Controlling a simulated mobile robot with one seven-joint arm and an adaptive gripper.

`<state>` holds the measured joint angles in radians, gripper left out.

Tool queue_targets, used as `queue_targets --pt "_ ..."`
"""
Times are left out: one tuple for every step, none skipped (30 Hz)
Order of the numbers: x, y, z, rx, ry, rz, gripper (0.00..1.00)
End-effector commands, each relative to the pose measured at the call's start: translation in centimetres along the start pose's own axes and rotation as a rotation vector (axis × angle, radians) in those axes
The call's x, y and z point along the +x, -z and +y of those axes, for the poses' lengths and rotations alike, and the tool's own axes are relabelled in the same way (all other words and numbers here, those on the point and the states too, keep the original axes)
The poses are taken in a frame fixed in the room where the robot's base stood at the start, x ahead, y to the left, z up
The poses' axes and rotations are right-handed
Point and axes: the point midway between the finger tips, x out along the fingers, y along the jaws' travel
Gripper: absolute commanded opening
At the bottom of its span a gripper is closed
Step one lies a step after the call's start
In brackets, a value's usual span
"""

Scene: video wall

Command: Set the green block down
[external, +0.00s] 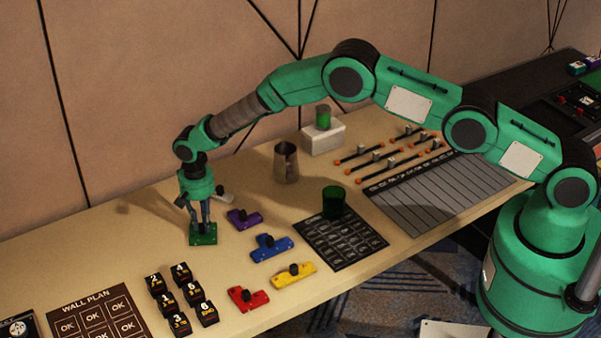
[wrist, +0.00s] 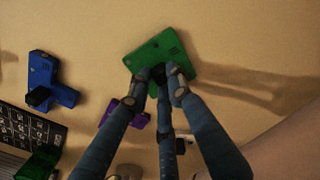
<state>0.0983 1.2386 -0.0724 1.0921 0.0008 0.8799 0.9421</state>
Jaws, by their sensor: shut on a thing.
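The green block (external: 204,236) is a flat green piece at the left part of the tan table in the external view. My gripper (external: 201,222) points straight down over it with its fingers closed on the block's dark knob. In the wrist view the green block (wrist: 165,58) shows beyond my fingertips (wrist: 160,78), which hide the knob. The block is level and close to the tabletop; I cannot tell whether it touches the table.
A purple block (external: 243,219), a blue block (external: 271,249), a yellow block (external: 294,276) and a red block (external: 248,298) lie to the right. Black numbered cubes (external: 183,294) stand in front. A metal cup (external: 286,163) stands behind. The table left of my gripper is bare.

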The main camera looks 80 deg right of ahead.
Motion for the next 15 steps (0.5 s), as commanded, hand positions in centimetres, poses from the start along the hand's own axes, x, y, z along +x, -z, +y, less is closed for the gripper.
queue_targets --pt "0.24 0.0 0.01 0.0 0.0 0.0 0.0" --pt "0.23 -0.02 0.02 0.0 0.0 0.0 0.23" --pt "0.19 -0.02 0.02 0.0 0.0 0.0 0.31" --pt "0.18 -0.02 0.02 0.0 0.0 0.0 0.37" --pt "0.17 -0.02 0.02 0.0 0.0 0.0 0.38" --pt "0.16 -0.02 0.01 0.0 0.0 0.0 0.38" --pt "0.16 -0.02 0.01 0.0 0.0 0.0 0.38" --pt "0.16 -0.01 0.02 0.0 0.0 0.0 0.38" --pt "0.16 -0.01 0.02 0.0 0.0 0.0 0.38" --pt "0.15 -0.01 0.01 0.0 0.0 0.0 0.38" --pt "0.15 -0.01 0.01 0.0 0.0 0.0 0.38" --pt "0.14 -0.01 0.01 0.0 0.0 0.0 0.38" --pt "0.13 -0.01 0.01 0.0 0.0 0.0 0.38" --pt "0.11 -0.01 0.01 0.0 0.0 0.0 0.38" --pt "0.06 -0.01 0.01 0.0 0.0 0.0 0.38"
